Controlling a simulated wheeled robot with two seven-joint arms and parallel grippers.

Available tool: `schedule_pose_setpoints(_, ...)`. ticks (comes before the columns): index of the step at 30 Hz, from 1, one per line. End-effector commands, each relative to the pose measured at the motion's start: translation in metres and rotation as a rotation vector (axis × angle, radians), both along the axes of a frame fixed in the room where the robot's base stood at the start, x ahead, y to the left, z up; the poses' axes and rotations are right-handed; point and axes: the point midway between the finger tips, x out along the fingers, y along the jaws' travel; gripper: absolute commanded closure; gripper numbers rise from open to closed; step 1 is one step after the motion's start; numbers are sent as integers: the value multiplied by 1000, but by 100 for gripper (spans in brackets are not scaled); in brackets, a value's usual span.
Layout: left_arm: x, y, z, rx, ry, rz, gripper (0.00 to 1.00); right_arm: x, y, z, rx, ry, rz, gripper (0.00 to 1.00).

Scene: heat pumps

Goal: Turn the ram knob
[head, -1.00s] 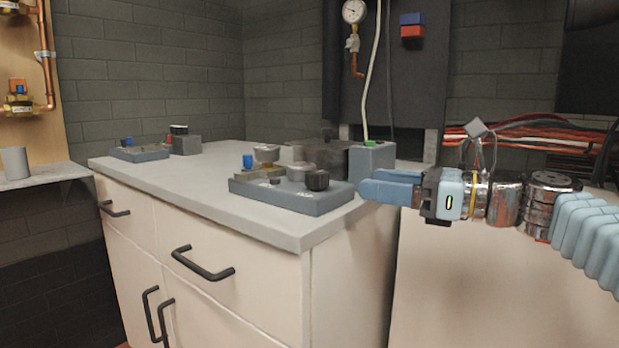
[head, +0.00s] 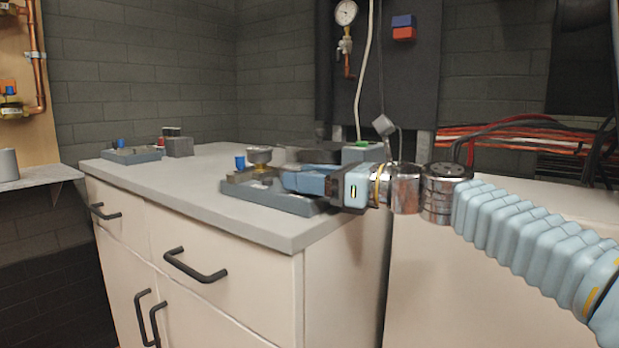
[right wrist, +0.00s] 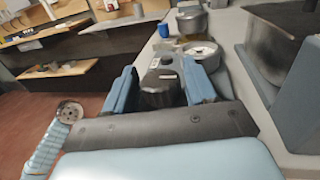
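The black knob (right wrist: 160,90) sits on the blue-grey fixture (head: 262,198) near the front right corner of the counter. In the right wrist view the knob lies between the two blue fingers of my right gripper (right wrist: 160,84), which stand apart on either side of it. I cannot tell whether either finger touches it. In the head view my right gripper (head: 292,180) reaches in from the right over the fixture and hides the knob.
A blue cap (head: 240,162) and a round metal part (head: 260,155) stand beside the gripper. A grey block (head: 362,152) is behind it. A second fixture (head: 132,155) is at the counter's far left. The counter's left middle (head: 185,190) is clear.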

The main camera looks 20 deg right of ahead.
Motion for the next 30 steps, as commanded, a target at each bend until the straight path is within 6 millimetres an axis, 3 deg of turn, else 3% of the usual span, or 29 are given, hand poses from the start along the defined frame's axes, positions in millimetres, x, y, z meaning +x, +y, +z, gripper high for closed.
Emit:
schedule_pose_setpoints(1, 0, 0, 0, 0, 0, 0, 100, 0, 0, 0, 0, 0, 0, 52)
schedule_pose_setpoints(7, 0, 0, 0, 0, 0, 0, 100, 0, 0, 0, 0, 0, 0, 83)
schedule_pose_setpoints(19, 0, 0, 6, 1, -1, 0, 100, -1, 0, 2, 0, 0, -76, 84)
schedule_pose_setpoints(30, 1, 3, 28, 6, -5, 4, 100, -2, 1, 3, -2, 1, -371, 84)
